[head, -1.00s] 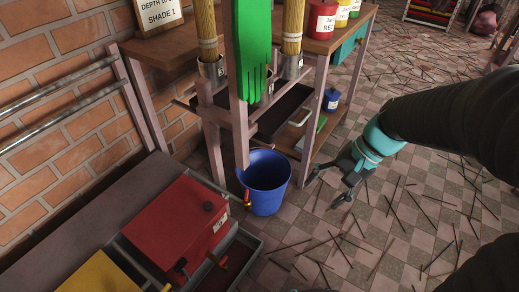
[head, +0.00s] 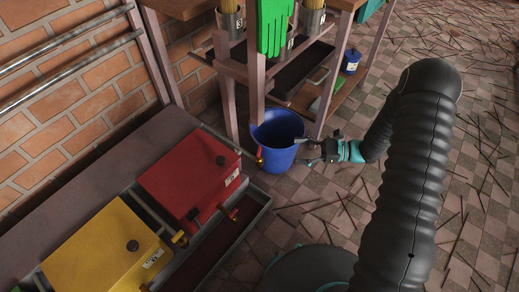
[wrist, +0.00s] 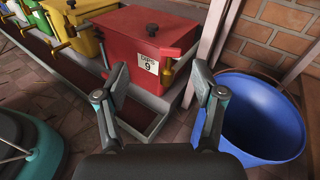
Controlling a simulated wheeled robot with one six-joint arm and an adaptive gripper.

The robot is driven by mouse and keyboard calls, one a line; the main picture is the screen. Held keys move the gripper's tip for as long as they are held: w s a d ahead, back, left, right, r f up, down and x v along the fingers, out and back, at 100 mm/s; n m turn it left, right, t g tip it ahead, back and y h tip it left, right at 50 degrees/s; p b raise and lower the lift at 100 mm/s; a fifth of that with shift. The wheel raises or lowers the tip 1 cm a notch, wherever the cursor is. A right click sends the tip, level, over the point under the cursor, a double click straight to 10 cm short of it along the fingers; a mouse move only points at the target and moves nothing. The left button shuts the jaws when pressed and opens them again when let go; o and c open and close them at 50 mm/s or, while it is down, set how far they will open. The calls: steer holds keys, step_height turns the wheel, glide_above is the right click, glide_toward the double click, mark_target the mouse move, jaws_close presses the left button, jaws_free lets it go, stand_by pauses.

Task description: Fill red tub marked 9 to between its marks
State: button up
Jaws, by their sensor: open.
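The red tub (head: 190,172) sits on a grey bench in the head view, its lid shut, with a dark knob on top. In the wrist view the red tub (wrist: 145,42) shows a white label with a 9 and a brass tap on its front. Its inside and any marks are hidden. My gripper (head: 308,150) is open and empty, close to the right side of a blue bucket (head: 278,142). In the wrist view my gripper (wrist: 160,98) has its fingers spread below the red tub, and the blue bucket (wrist: 262,115) is to their right.
A yellow tub (head: 105,245) stands beside the red one. A dark trough (head: 225,235) runs along the tubs' front. A wooden rack (head: 228,105) with a green glove (head: 272,25) and metal cups stands behind the bucket. Thin sticks litter the tiled floor (head: 400,225).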

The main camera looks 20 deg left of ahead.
mark_target(259, 150)
step_height(259, 150, down, 4)
steer(key=m+t+y, duration=0.1)
steer(key=m+t, duration=0.1)
steer(key=a, duration=0.9)
steer(key=a+p, duration=0.1)
steer(key=a, duration=0.4)
steer(key=shift+s+f, duration=0.2)
steer(key=shift+f, duration=0.05)
